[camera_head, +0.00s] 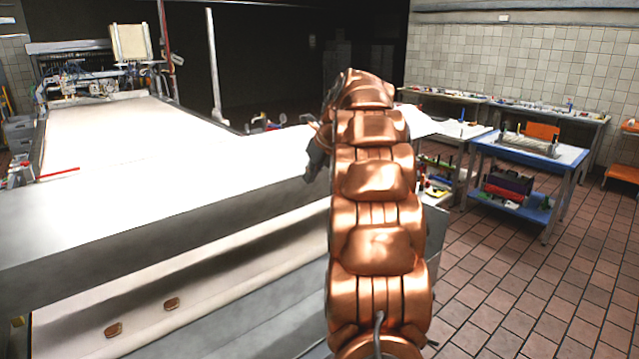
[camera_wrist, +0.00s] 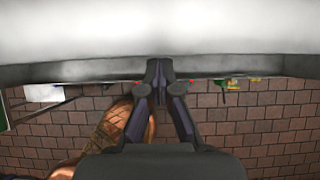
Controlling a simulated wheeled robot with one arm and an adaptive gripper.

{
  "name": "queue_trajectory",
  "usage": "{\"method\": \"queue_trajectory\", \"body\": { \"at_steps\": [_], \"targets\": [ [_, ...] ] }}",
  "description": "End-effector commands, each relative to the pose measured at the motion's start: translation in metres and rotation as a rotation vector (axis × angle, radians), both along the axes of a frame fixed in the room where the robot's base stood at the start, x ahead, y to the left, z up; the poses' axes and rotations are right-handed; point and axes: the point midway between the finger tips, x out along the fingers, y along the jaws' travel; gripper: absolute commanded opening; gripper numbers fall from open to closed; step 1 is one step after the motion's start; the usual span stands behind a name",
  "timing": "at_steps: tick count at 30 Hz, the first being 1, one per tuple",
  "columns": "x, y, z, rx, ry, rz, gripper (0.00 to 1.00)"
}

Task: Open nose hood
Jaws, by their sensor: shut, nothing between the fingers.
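A long machine with a broad pale top fills the left of the head view. A grey metal hood-like cover (camera_head: 160,212) runs across its near end, which I take for the nose hood; it lies flat over the end. In the wrist view a pale surface with a grey edge (camera_wrist: 80,72) spans the top. My gripper (camera_wrist: 158,68) is shut and empty, its fingertips at that edge; I cannot tell whether they touch it. In the head view my gripper (camera_head: 314,160) shows dark beside the cover's right end, partly hidden by my copper arm.
Two small brown pieces (camera_head: 171,303) lie on a lower pale surface below the cover. A blue-topped cart (camera_head: 545,150) stands on the right, with benches along the tiled wall. The brick-coloured floor (camera_head: 520,270) at right is open.

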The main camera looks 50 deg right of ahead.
Motion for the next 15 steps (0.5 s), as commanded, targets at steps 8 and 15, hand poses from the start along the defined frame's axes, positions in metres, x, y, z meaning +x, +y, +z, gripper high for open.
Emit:
{"method": "queue_trajectory", "body": {
  "at_steps": [8,15],
  "targets": [
    [0.0103,0.0045,0.0061,0.002,0.001,0.009,0.0],
    [0.0115,0.0051,0.0076,0.001,0.0,0.01,0.0]
  ]
}}
